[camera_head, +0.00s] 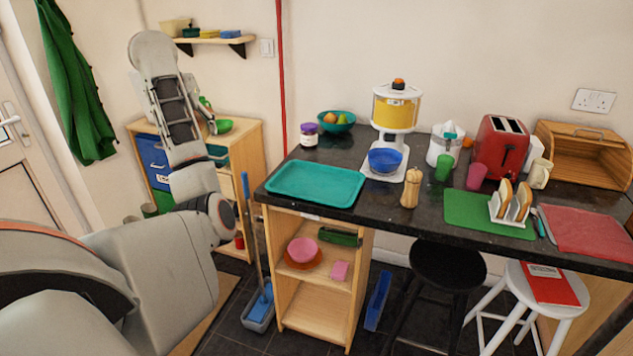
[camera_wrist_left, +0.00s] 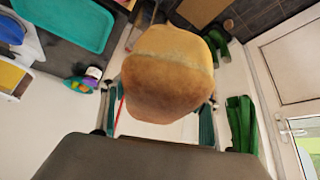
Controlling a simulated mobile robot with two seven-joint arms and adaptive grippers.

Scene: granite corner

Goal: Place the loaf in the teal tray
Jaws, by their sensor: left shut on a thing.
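The loaf (camera_wrist_left: 168,78) is a rounded, golden-brown bread that fills the middle of the left wrist view. My left gripper (camera_wrist_left: 160,108) is shut on it, with its fingers partly hidden at the loaf's sides. The loaf is held in the air, apart from the counter. The teal tray (camera_head: 315,184) lies flat and empty at the left end of the dark counter in the head view. It also shows in the left wrist view (camera_wrist_left: 68,20), up and left of the loaf. In the head view, my left arm rises left of the tray, and I cannot make out its gripper or the loaf. My right gripper is not in view.
Behind the tray stand a jar (camera_head: 309,134) and a fruit bowl (camera_head: 336,121).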

